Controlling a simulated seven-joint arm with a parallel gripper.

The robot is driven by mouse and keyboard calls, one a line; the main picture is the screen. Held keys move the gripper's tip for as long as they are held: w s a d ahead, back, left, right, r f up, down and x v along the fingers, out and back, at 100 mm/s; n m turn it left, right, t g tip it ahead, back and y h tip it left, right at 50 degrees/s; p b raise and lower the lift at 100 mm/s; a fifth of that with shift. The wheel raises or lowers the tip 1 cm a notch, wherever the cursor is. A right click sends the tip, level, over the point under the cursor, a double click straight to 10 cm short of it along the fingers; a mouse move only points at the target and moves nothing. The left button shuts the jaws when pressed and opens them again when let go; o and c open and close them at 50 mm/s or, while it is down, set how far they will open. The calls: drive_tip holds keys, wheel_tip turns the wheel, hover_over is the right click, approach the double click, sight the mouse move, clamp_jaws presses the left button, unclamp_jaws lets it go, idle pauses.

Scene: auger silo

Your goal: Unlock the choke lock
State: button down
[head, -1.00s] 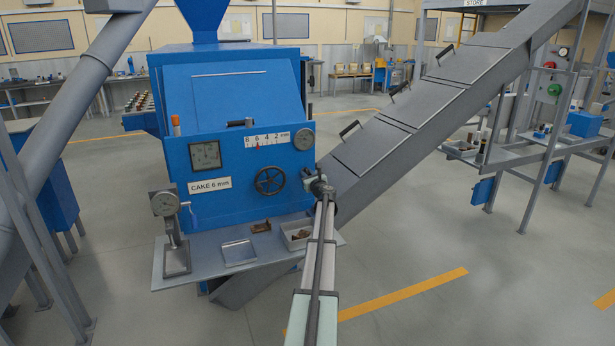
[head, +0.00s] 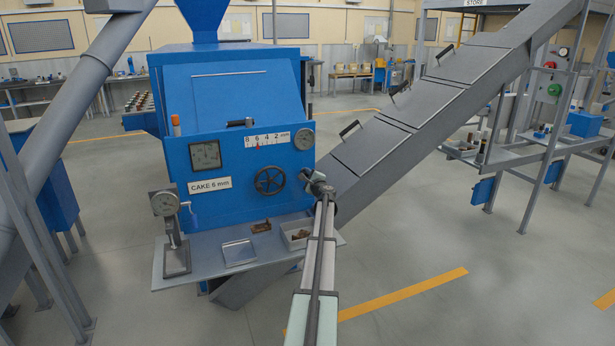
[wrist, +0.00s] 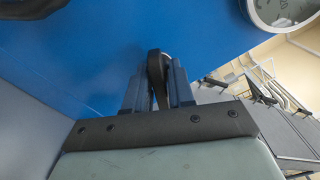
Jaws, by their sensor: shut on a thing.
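The blue machine front (head: 225,170) carries a dark handwheel (head: 269,181) below a white scale marked 8 6 4 2 mm (head: 268,139), whose red pointer is near 6. My gripper (head: 307,177) is at the panel's right edge, right of the handwheel. In the wrist view my gripper (wrist: 156,88) is shut on a dark, round-ended lever (wrist: 154,66), which looks like the choke lock's handle. The fingers and wrist hide most of the lock in the head view, so I cannot tell its setting.
A round gauge (head: 303,139) sits above my gripper. A shelf (head: 205,263) below holds a dial gauge stand (head: 172,235), a shallow tray (head: 238,252) and a box of brown pieces (head: 297,236). A grey inclined chute (head: 390,140) rises to the right.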

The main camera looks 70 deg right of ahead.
drive_tip(key=n, duration=0.5)
drive_tip(key=shift+n, duration=0.3)
idle(0.4)
drive_tip(key=c, duration=1.2)
unclamp_jaws()
drive_tip(key=shift+o, duration=0.2)
drive_tip(key=v, duration=1.4)
